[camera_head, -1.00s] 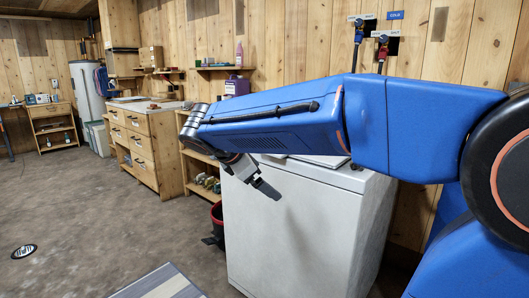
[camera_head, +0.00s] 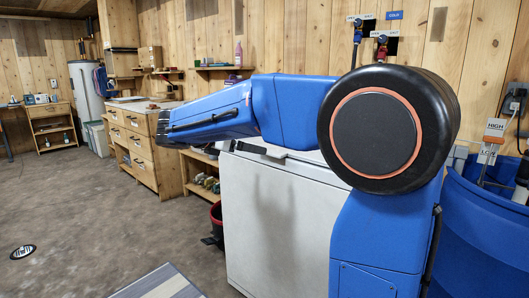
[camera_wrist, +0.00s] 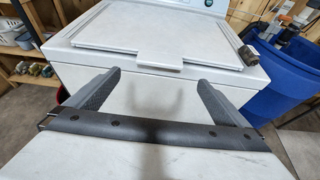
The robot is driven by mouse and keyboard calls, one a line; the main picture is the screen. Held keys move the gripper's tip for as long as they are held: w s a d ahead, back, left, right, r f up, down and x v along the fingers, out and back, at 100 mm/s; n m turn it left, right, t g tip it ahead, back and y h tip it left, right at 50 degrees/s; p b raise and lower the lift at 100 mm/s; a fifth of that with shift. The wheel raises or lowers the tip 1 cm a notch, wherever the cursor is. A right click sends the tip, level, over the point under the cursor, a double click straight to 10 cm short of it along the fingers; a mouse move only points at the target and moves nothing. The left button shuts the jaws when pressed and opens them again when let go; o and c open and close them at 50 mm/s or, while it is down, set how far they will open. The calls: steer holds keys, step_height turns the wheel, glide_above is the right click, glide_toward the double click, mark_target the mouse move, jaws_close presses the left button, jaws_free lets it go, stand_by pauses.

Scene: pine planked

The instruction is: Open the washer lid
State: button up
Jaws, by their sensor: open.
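The white washer (camera_head: 272,225) stands against the wooden wall, its top partly hidden by my arm in the head view. Its lid (camera_wrist: 150,30) lies flat and shut on top in the wrist view, with a tab (camera_wrist: 160,57) jutting from its front edge. My gripper (camera_wrist: 158,77) is open and empty. Its two grey fingers point toward the washer's front edge, one to each side of the tab's line, and look apart from the tab. In the head view the gripper is mostly hidden, with a dark finger by the washer's top edge.
A blue bin (camera_wrist: 275,80) stands right of the washer. A small dark grey part (camera_wrist: 248,55) sits at the washer's top right corner. Shelves and a drawer cabinet (camera_head: 140,145) stand to the left.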

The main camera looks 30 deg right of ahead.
mark_target(269, 151)
steer(key=x, duration=1.1)
steer(key=shift+w+d+f, duration=0.15)
steer(key=shift+d+f, duration=0.05)
steer(key=shift+d, duration=0.15)
steer(key=shift+c, duration=0.3)
